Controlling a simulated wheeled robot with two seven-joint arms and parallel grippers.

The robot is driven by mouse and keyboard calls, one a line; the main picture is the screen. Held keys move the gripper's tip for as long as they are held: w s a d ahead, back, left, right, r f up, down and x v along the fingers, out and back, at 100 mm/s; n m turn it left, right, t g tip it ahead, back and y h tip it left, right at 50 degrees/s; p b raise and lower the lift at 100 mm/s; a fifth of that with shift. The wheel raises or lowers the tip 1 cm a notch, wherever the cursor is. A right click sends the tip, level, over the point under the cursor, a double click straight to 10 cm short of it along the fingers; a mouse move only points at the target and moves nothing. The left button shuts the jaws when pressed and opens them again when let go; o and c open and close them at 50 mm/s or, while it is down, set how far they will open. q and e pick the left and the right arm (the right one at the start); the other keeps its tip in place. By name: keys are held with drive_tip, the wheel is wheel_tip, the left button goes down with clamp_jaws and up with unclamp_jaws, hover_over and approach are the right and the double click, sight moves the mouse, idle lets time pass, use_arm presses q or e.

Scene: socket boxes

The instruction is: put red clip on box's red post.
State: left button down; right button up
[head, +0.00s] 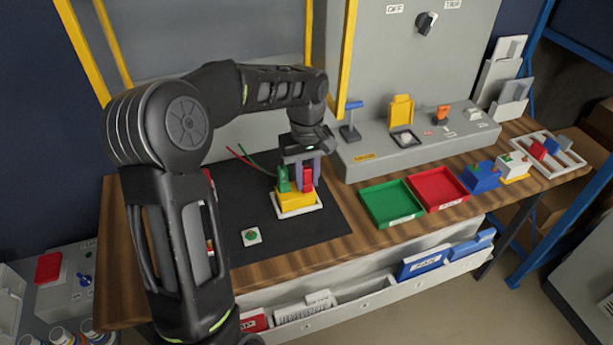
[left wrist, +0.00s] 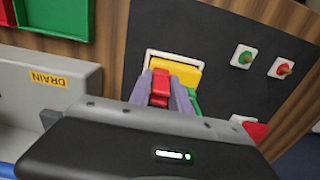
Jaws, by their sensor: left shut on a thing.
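The yellow box (head: 296,200) sits on a white base (head: 313,208) on the black mat. A green clip (head: 283,179) stands on its left side with a green wire behind it. The red clip (head: 307,180) is upright at the box's right side, between the fingers of my left gripper (head: 305,170). In the left wrist view, the gripper (left wrist: 171,92) is shut on the red clip (left wrist: 160,86), right at the yellow box (left wrist: 187,73). The red post is hidden, so I cannot tell whether the clip is seated on it. My right gripper is not in view.
A green tray (head: 367,207) and a red tray (head: 412,194) lie to the right on the wooden table. A grey console (head: 372,161) stands behind. A small white pad with a green post (head: 250,236) lies on the mat, and a red-post pad (left wrist: 282,68) shows in the wrist view.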

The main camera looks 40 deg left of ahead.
use_arm(q)
drive_tip(key=c, duration=1.1)
unclamp_jaws()
drive_tip(key=shift+r, duration=3.95)
